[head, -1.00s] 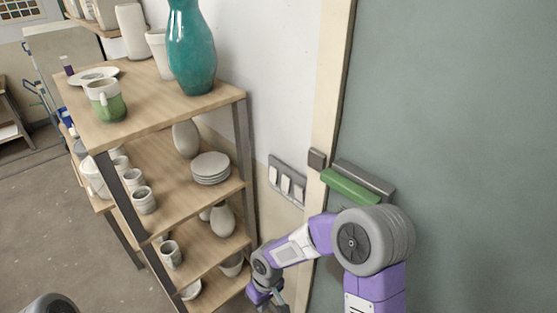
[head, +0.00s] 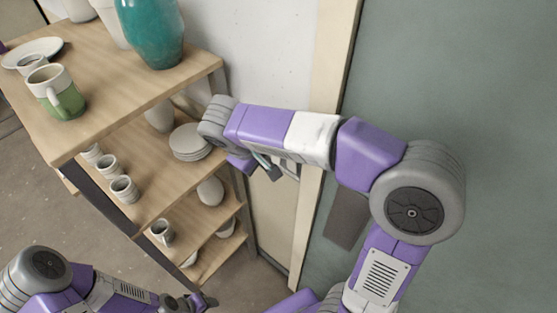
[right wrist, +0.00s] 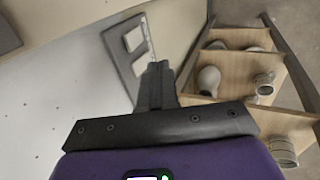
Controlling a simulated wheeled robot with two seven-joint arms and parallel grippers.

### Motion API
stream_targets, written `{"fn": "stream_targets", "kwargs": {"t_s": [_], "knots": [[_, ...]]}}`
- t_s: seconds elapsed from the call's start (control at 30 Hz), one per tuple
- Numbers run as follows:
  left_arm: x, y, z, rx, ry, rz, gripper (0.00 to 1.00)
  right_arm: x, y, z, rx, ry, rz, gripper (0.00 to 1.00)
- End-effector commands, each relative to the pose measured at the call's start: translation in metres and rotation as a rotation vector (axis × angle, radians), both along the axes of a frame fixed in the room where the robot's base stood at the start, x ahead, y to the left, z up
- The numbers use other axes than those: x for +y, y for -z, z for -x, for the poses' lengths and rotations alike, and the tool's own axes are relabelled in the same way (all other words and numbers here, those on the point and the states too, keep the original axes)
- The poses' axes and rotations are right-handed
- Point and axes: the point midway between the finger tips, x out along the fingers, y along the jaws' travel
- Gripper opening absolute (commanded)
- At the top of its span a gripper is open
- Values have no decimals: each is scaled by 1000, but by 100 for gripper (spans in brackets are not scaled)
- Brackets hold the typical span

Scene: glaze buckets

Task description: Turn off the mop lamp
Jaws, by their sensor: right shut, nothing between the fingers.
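A grey switch plate (right wrist: 121,62) with white rocker switches (right wrist: 133,39) is on the wall in the right wrist view. Its lower end is partly hidden by my right gripper (right wrist: 157,70), which is shut and empty. I cannot tell whether the fingertips touch a switch. In the head view my right gripper (head: 268,170) is at the wall by the door frame, and my arm covers most of the plate. My left gripper (head: 207,301) is low beside the shelf, too small to read its jaws. No lamp and no readable switch labels show.
A wooden shelf rack (head: 95,125) stands left of the switches, close to my right wrist. It holds a teal vase (head: 152,35), a green-white mug (head: 55,92), stacked plates (head: 190,143) and several pots. A grey-green door (head: 470,80) is at right.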

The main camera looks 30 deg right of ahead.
Motion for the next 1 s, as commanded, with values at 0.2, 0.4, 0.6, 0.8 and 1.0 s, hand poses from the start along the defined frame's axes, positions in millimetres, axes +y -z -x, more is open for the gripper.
{"fn": "stream_targets", "kwargs": {"t_s": [0.2, 0.4, 0.6, 0.8, 1.0], "knots": [[0, 2, 0, 0, 0, 0, 50, -13, 29, -4, 5, 3, 2, 0], [0, 4, 0, -1, 0, 0, 50, -29, 70, -11, 6, 2, 0, 0], [0, -1, 0, 0, 0, 0, 50, -52, 86, -21, 1, 4, -2, 0], [0, -6, 0, -1, 0, 0, 50, -70, 84, -29, 1, 1, -2, 0], [0, -7, 0, -1, 0, 0, 50, -74, 84, -31, 0, -1, -2, 0]]}}
